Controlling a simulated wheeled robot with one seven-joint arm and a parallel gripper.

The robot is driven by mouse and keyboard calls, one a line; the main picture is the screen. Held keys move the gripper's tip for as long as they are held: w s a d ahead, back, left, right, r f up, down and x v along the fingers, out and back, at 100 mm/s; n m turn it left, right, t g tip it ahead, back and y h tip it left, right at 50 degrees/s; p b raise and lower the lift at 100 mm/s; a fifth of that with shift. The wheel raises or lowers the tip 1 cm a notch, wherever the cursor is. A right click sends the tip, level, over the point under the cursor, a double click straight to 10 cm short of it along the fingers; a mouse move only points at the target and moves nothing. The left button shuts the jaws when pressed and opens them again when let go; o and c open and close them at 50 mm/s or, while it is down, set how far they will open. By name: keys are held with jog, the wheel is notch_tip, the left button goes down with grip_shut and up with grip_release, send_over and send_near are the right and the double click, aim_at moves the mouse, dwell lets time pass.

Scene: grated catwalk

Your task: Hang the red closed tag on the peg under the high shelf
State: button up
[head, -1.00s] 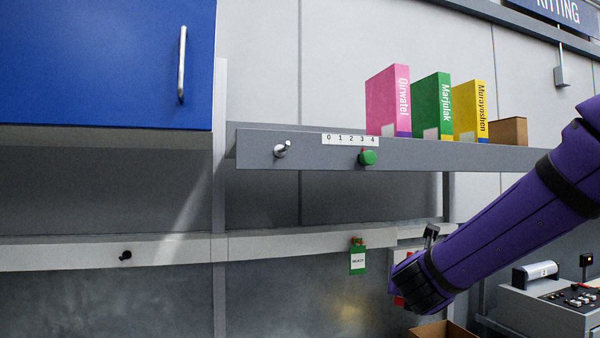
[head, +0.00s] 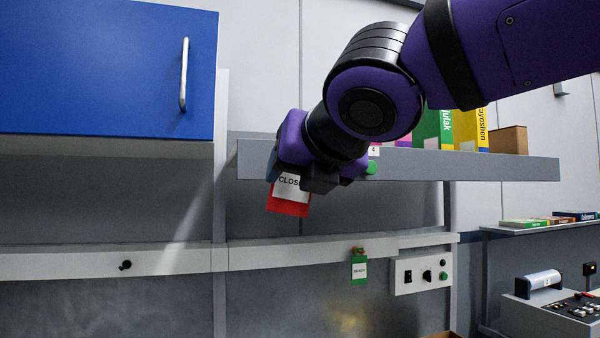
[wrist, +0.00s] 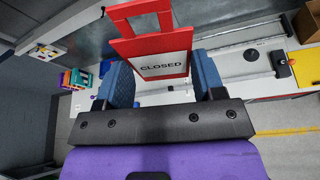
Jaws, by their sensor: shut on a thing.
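The red tag (head: 290,208) has a white label reading CLOSED. It hangs slightly tilted from my gripper (head: 300,182), in front of the left part of the grey shelf's front edge (head: 500,166). In the wrist view the tag (wrist: 150,46) stands between the two blue fingers of my gripper (wrist: 163,78), which is shut on it; its open red loop points away from the palm. A black peg (head: 125,265) sticks out bare from the grey rail at the lower left, below the blue cabinet. Contact between tag and shelf cannot be told.
A green tag (head: 359,270) hangs on the rail under the shelf. A switch panel (head: 423,273) is right of it. Boxes, including a yellow one (head: 474,130), stand on the shelf, partly behind my arm. The blue cabinet (head: 100,70) is at upper left.

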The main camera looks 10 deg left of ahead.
jog(key=w+r+x, duration=0.1)
jog(key=r+x, duration=0.1)
jog(key=x, duration=0.8)
dwell(1.3)
jog(key=shift+w+d, duration=0.1)
jog(key=shift+w, duration=0.1)
dwell(0.4)
jog(key=o, duration=1)
jog(key=shift+c, duration=0.2)
jog(key=shift+s, duration=0.1)
